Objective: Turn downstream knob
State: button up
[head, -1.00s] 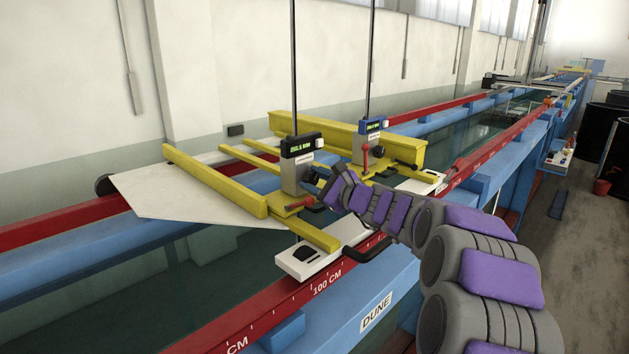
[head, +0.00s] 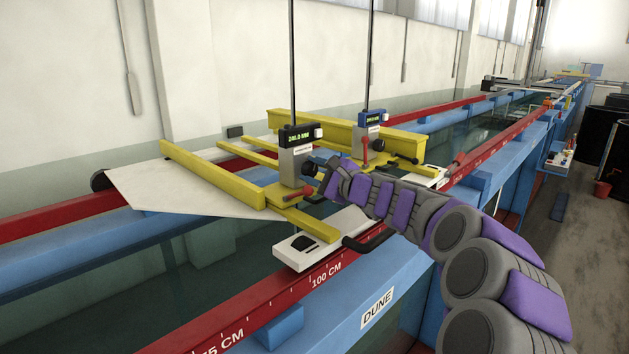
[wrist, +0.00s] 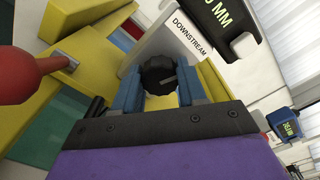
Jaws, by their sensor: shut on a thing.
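The downstream gauge (head: 295,158) is a pale post with a black readout head, standing on the yellow carriage (head: 228,188). Its plate reads DOWNSTREAM in the wrist view (wrist: 183,43). The black ribbed downstream knob (wrist: 157,74) sits between the two blue fingers of my gripper (wrist: 158,84), which is shut on it. In the head view the knob (head: 309,168) shows at the right of the post, against my gripper (head: 322,174), whose fingertips are small and partly hidden there.
A red-handled lever (head: 299,191) is close below the knob and looms at left in the wrist view (wrist: 22,75). A second gauge with a blue head (head: 372,120) stands behind. Red rails (head: 330,276) run along the flume. A black carriage handle (head: 368,240) lies under my arm.

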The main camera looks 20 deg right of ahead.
jog(key=shift+r, duration=0.1)
jog(key=o, duration=1.1)
jog(key=shift+c, duration=0.2)
jog(key=v, duration=1.7)
jog(key=shift+s+d, duration=0.1)
